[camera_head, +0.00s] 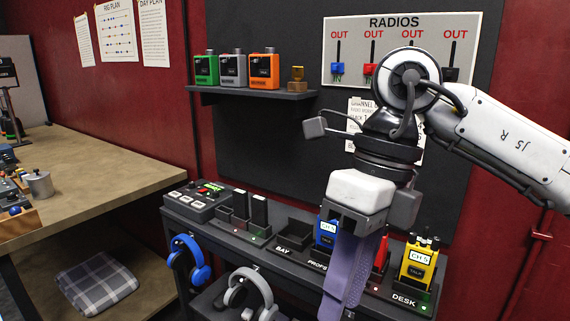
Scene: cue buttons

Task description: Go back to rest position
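My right arm comes in from the right, and its gripper (344,290) points down in front of the radio rack (290,249). The purple textured fingers look close together, but I cannot tell whether they are open or shut. They cover part of the rack. A blue radio (326,233) stands in the rack to the left of the gripper, by the PROPS label. A red radio (381,254) is partly hidden behind the fingers. A yellow radio (418,263) marked CH 5 stands in the DESK place. The place by the BAY label looks empty. My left gripper is not in view.
A RADIOS board (350,40) with sliders hangs on the wall, partly behind my arm. A wall shelf (250,93) holds several radios. Blue headphones (190,263) and grey headphones (247,292) hang at the rack's front. A wooden table (110,180) stands at left.

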